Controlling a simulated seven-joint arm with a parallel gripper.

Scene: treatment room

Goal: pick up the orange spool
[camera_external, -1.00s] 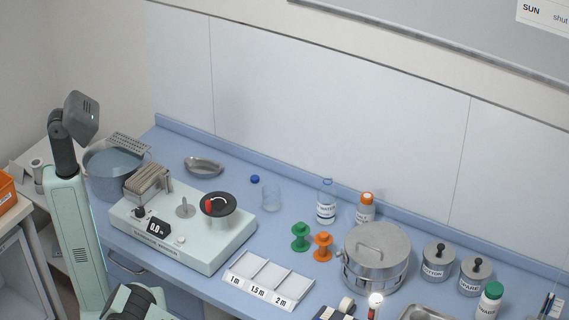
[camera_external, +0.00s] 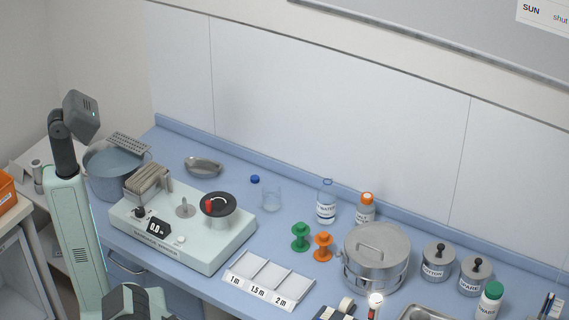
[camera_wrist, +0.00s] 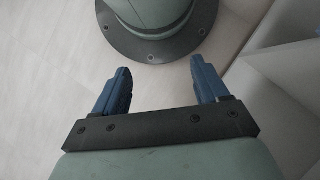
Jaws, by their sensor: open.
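The orange spool (camera_external: 323,247) stands upright on the blue counter, just right of a green spool (camera_external: 300,237) and left of a large lidded metal drum. In the wrist view, my gripper (camera_wrist: 162,82) is open with its two blue fingers apart and nothing between them. It faces the pale floor and my own round base, away from the counter. In the external view my arm is at the lower left, and the gripper itself cannot be made out there. The orange spool is not in the wrist view.
A three-slot tray (camera_external: 268,280) lies in front of the spools. The metal drum (camera_external: 376,258) stands close on the right. A winding machine (camera_external: 182,232) is to the left. A water bottle (camera_external: 326,203), an orange-capped bottle (camera_external: 365,209) and a glass beaker (camera_external: 271,199) stand behind.

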